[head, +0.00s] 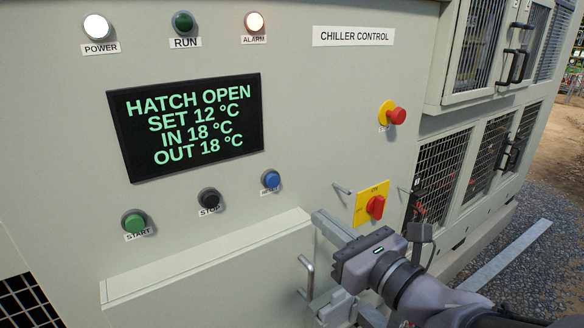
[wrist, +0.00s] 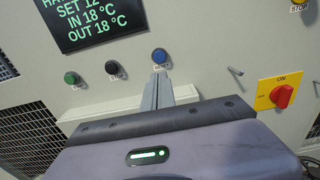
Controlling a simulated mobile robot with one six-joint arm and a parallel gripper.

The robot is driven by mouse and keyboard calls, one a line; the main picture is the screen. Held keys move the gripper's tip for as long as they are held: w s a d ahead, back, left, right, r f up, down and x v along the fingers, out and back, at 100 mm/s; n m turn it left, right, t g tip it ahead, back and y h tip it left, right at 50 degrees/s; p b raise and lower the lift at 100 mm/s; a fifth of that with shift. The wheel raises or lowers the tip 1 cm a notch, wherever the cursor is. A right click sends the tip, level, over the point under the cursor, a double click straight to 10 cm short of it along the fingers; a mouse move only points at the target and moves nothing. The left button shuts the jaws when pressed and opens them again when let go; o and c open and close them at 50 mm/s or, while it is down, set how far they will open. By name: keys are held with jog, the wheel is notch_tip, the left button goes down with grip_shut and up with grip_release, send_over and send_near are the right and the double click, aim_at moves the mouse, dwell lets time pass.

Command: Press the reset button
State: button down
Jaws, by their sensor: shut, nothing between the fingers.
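The blue button (head: 271,180) sits on the chiller's front panel, right of the black stop button, with a small label that is hard to read. It also shows in the wrist view (wrist: 160,56). My gripper (head: 318,217) is shut and empty. In the head view its fingertips are right of and below the blue button, apart from it. In the wrist view the fingers (wrist: 159,77) point at the panel, their tips just below the button in the picture. The gap in depth is hard to judge.
A green start button (head: 135,222) and black stop button (head: 209,199) are to the left. A red rotary switch on yellow (head: 375,207) and a red emergency knob (head: 396,116) are right. The display (head: 187,127) reads HATCH OPEN. A ledge (head: 205,255) projects below the buttons.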

aim_at(274, 182)
jog(key=p+x, duration=0.8)
jog(key=x, duration=0.4)
jog(key=shift+w+a, duration=0.25)
jog(key=shift+a, duration=0.05)
jog(key=shift+w+a, duration=0.35)
jog(key=shift+w, duration=0.2)
